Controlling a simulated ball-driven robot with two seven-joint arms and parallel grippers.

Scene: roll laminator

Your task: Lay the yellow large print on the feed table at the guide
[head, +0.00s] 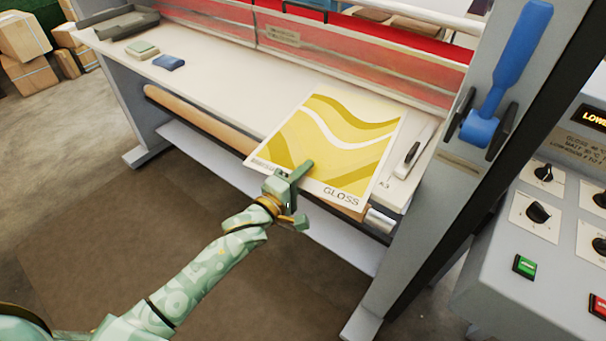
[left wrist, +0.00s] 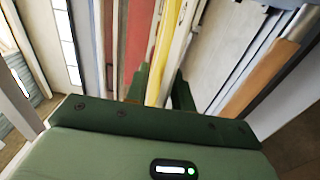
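The yellow large print (head: 335,140), marked GLOSS, lies over the right part of the pale feed table (head: 225,88). Its front edge sticks out past the table's front edge. A pale guide strip with a dark piece (head: 411,158) is to its right, with a narrow gap between them. My left gripper (head: 305,195) is at the print's front edge, one finger above the sheet and one below, with a visible gap between them. In the left wrist view, the print (left wrist: 162,60) shows nearly edge-on between the two green fingers (left wrist: 161,80). My right gripper is not in view.
A grey tray (head: 125,24) and green and blue pads (head: 168,62) are at the table's left end. Red rollers (head: 350,45) run behind. The frame post with a blue lever (head: 507,65) and the control panel (head: 520,240) stand at right. The table's middle is clear.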

